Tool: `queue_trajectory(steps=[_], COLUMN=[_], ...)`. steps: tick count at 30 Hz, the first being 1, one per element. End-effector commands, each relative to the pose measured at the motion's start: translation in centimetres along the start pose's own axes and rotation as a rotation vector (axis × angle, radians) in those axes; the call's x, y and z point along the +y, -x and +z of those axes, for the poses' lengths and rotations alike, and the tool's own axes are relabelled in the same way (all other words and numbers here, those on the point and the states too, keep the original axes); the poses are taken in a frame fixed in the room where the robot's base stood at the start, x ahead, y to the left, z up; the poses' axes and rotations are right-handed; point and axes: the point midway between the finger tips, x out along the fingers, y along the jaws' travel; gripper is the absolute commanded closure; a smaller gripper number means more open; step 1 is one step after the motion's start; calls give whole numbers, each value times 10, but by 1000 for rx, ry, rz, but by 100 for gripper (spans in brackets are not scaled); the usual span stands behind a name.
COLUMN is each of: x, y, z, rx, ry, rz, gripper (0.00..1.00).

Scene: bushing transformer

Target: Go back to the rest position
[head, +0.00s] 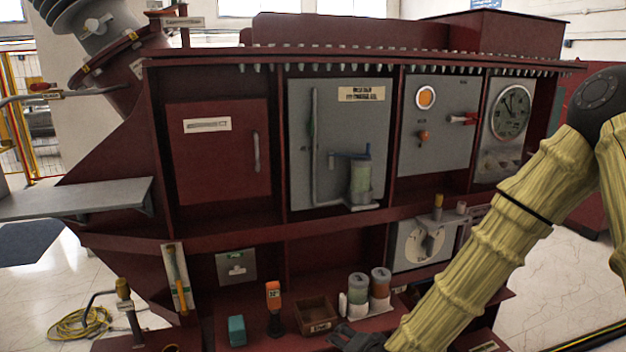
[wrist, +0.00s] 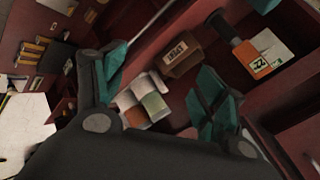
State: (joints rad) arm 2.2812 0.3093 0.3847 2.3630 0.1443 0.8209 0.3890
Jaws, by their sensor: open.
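My gripper (head: 358,338) is low in the head view, in front of the lower shelf of the dark red transformer (head: 340,236). My arm, in a yellowish cover, comes in from the right. In the wrist view my gripper (wrist: 165,95) has its two teal-padded fingers spread wide apart, with nothing held between them. Beyond the fingers are a small brown box (wrist: 178,57) and two light canisters (wrist: 146,103). In the head view the canisters (head: 369,288) stand upright on the shelf, just above and beyond my gripper.
An orange tool (head: 273,296), a teal block (head: 236,330) and the brown box (head: 316,315) stand left of my gripper. A grey side shelf (head: 80,198) juts out at left. A valve handle (head: 128,300) and a yellow cable (head: 78,325) are lower left. Open floor (head: 560,280) shows at right.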

Motion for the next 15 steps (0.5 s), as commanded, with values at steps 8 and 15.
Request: queue_trajectory(steps=[8, 15], x=[146, 263], y=[-11, 14], z=[80, 142], rx=[-173, -354], ry=[199, 374], rz=[221, 384], gripper=[29, 29])
